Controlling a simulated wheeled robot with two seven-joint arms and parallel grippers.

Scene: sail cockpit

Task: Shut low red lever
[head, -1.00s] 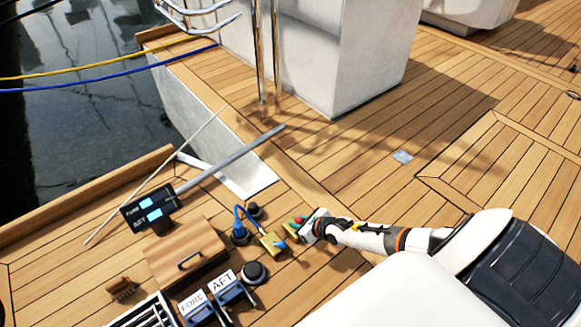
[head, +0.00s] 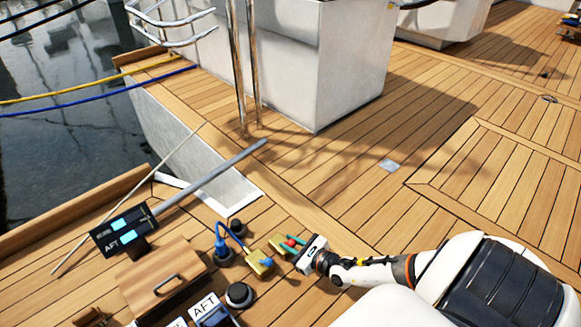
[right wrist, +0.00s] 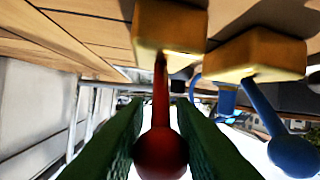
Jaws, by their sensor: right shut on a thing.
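The red lever (right wrist: 161,88) has a round red knob (right wrist: 160,154) and comes out of a brass-yellow block (right wrist: 168,28) in the right wrist view. My right gripper (right wrist: 160,140) is shut on it, with one dark green finger on each side of the knob. In the head view the right gripper (head: 296,246) is at the red lever (head: 289,242), on the right of its block (head: 279,246), and partly hides the lever. A blue lever (right wrist: 266,108) on a second brass block (right wrist: 254,57) is close beside it, apart from the fingers. My left gripper is not in view.
A blue hose (head: 222,235) and a black round fitting (head: 239,295) are left of the blocks. A wooden box (head: 163,276) with a handle and a display (head: 123,232) stand farther left. Open teak deck (head: 340,190) extends behind and right of the gripper.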

